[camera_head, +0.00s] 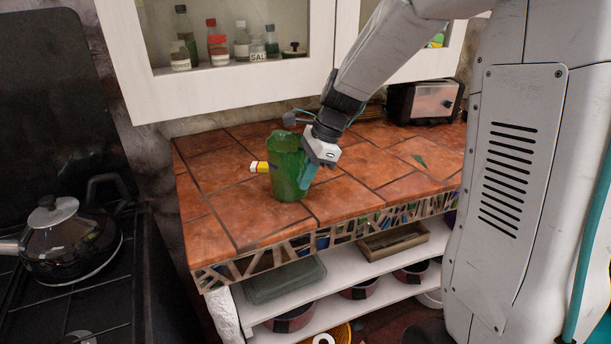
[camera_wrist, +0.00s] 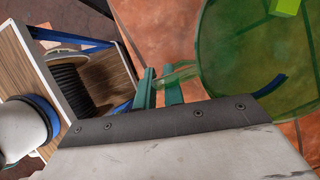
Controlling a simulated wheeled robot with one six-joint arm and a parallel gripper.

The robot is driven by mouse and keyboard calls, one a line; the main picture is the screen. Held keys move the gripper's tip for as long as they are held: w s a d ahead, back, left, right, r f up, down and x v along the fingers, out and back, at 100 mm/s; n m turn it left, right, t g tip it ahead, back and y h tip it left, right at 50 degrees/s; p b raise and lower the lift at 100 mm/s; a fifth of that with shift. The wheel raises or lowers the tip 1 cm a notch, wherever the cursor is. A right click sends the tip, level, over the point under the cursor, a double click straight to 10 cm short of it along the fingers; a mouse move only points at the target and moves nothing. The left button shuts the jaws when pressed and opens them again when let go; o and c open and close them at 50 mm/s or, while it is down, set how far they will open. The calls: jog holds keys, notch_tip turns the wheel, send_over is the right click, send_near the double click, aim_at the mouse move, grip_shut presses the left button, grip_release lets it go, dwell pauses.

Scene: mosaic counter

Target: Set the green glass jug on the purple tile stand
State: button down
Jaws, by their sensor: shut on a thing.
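The green glass jug (camera_head: 287,165) is upright at the left part of the tiled counter, on or just above its surface; I cannot tell whether its base touches. It fills the upper right of the wrist view (camera_wrist: 240,60). My gripper (camera_head: 308,177) is at the jug's right side. In the wrist view its teal fingers (camera_wrist: 159,88) are shut on the jug's handle (camera_wrist: 180,73), which runs between them. I cannot make out a purple tile stand in either view.
A yellow and white item (camera_head: 260,167) lies just left of the jug. A toaster (camera_head: 424,102) stands at the back right. A small green piece (camera_head: 419,160) lies on the counter (camera_head: 362,182). The cabinet (camera_head: 240,95) overhangs the back. The front left counter is clear.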

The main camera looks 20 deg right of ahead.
jog(key=c, duration=1.5)
grip_release()
jog(key=shift+f, duration=0.1)
